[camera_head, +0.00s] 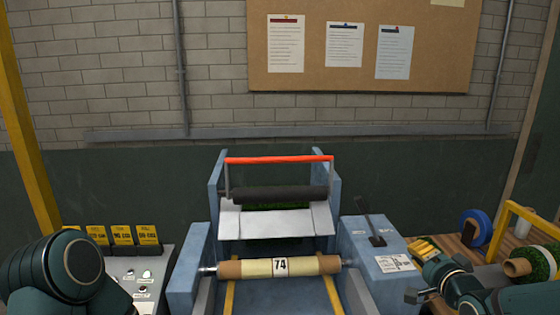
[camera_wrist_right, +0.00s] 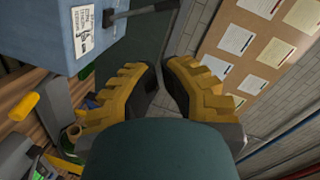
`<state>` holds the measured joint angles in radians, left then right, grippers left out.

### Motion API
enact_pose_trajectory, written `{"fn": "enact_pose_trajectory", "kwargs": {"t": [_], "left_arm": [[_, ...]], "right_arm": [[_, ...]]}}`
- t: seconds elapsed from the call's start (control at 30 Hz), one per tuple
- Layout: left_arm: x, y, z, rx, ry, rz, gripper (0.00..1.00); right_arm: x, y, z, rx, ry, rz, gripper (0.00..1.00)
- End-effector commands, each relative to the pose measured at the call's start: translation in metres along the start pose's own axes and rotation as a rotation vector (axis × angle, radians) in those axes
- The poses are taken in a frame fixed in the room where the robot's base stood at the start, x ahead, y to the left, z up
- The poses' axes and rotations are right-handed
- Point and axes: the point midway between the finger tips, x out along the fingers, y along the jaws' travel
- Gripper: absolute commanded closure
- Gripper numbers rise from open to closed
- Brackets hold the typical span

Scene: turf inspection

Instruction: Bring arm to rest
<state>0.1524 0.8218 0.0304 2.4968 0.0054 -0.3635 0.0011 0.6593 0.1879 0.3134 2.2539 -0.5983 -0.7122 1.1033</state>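My right gripper (camera_head: 425,255) is at the lower right, beside the blue control box (camera_head: 375,250) of the machine, with its yellow fingers partly hidden by its dark wrist. In the right wrist view the right gripper (camera_wrist_right: 160,72) shows two yellow stepped fingers with a narrow gap between their tips and nothing held. Background shows through the gap. My left arm (camera_head: 75,265) shows only as a dark green link at the lower left; its gripper is out of the picture.
A panel with yellow cards (camera_head: 120,236) stands left. At right, a wooden table (camera_head: 510,240) carries a blue tape roll (camera_head: 476,227) and a green turf roll (camera_head: 540,262) close to my right arm.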

Motion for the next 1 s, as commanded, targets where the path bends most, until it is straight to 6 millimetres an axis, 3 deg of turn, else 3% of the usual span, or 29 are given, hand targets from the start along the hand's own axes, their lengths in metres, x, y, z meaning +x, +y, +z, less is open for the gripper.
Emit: {"fn": "enact_pose_trajectory", "kwargs": {"t": [0.13,0.27,0.37,0.5,0.7,1.0], "left_arm": [[0.001,0.000,-0.001,0.000,0.002,0.000,0.53],[0.001,0.000,-0.001,0.000,0.001,0.000,0.53],[0.001,0.000,0.000,0.000,0.000,0.000,0.53],[0.001,0.000,-0.001,0.000,0.001,0.000,0.53],[0.001,0.000,-0.001,0.000,0.001,0.000,0.53],[0.001,0.000,-0.001,0.000,0.001,0.000,0.53]], "right_arm": [[0.011,0.059,0.055,-0.013,-0.102,0.134,1.00],[0.008,0.116,0.116,-0.048,-0.232,0.273,1.00],[-0.004,0.159,0.170,-0.089,-0.360,0.378,1.00],[-0.037,0.210,0.244,-0.158,-0.564,0.510,1.00],[-0.094,0.257,0.318,-0.247,-0.821,0.629,1.00],[-0.168,0.291,0.379,-0.337,-1.106,0.717,1.00]]}}
